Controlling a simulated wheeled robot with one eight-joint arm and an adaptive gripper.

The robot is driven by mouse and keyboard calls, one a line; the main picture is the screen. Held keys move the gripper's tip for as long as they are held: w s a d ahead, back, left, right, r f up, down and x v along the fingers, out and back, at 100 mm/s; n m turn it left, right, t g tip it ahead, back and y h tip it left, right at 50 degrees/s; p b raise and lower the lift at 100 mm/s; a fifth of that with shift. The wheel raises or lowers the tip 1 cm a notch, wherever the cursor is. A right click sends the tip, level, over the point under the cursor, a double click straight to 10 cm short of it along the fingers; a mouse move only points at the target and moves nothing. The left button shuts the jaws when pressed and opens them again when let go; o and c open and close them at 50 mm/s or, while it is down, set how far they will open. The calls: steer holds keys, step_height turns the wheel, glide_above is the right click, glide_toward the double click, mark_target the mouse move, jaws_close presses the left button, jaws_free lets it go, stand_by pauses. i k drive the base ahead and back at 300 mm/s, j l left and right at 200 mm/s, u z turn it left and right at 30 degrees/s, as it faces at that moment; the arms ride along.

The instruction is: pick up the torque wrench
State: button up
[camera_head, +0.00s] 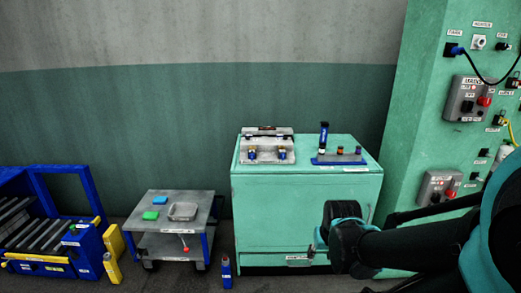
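I cannot tell for sure which item is the torque wrench. An upright black and blue tool (323,138) stands in a blue-based holder (326,160) on the right part of the green cabinet's top. It is slim, with a white band near its lower part. My dark arm with teal rings reaches in from the right, in front of the cabinet's lower right. I cannot make out gripper fingers on it, so my gripper's opening and any hold are not shown. The arm appears below and apart from the upright tool.
The green cabinet (270,205) also bears a grey fixture (267,147). A grey cart (165,240) with a tray (184,211) stands to its left, and a blue rack (80,240) at far left. A blue bottle (226,270) is on the floor. A green control panel (425,100) rises at right.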

mark_target(325, 125)
steer(key=i+l+u, duration=0.25)
steer(key=i, duration=0.25)
steer(key=i+l+u, duration=0.25)
steer(key=i, duration=0.2)
steer(key=z, duration=1.2)
steer(key=i+j+z, duration=0.15)
steer(key=j+z, duration=0.15)
steer(key=z, duration=0.15)
steer(key=j+z, duration=0.3)
steer(key=z, duration=0.2)
steer(key=j+z, duration=0.45)
steer(key=j, duration=0.25)
steer(key=i, duration=0.05)
